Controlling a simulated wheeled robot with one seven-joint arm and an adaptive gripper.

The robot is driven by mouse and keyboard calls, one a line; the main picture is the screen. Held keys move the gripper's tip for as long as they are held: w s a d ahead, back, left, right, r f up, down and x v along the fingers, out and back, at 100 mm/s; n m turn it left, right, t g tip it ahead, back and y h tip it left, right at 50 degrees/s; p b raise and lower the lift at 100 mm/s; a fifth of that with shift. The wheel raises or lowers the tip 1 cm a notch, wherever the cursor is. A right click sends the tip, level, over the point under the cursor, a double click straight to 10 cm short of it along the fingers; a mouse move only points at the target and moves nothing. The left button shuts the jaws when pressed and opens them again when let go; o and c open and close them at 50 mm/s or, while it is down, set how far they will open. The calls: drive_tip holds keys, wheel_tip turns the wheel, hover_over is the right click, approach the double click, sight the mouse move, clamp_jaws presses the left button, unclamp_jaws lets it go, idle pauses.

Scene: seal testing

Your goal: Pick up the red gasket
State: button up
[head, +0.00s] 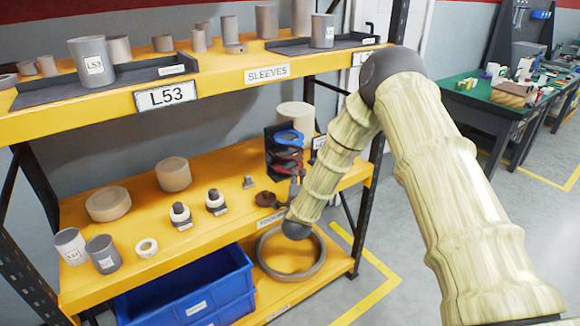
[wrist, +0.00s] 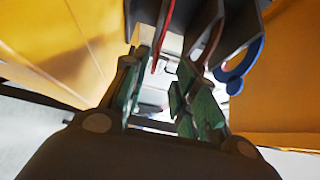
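The red gasket (head: 290,156) is in a dark slotted rack (head: 270,146) on the middle shelf, below a blue gasket (head: 288,137). In the wrist view the red gasket (wrist: 163,36) shows as a thin edge-on strip between dark dividers, reaching down between my fingertips. My gripper (wrist: 165,72) is open, with its green-padded fingers apart on either side of the strip. The strip looks closer to the left finger; I cannot tell whether they touch. The blue gasket (wrist: 242,72) is to the right. In the head view my arm hides most of the gripper.
Rack dividers (wrist: 215,25) stand close to my fingers. Cylinders, rings and small fittings (head: 180,213) occupy the shelf to the left. The upper yellow shelf (head: 225,78) is above. A blue bin (head: 190,288) and a large ring (head: 290,275) are below.

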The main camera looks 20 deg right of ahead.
sight(299, 172)
drive_tip(key=shift+f+p+x, duration=0.2)
drive_tip(key=shift+p+x, duration=0.1)
drive_tip(key=shift+x, duration=0.9)
drive_tip(key=shift+f+p+x, duration=0.15)
drive_tip(key=shift+p+x, duration=0.15)
drive_tip(key=shift+x, duration=0.95)
drive_tip(key=shift+a, duration=0.1)
clamp_jaws()
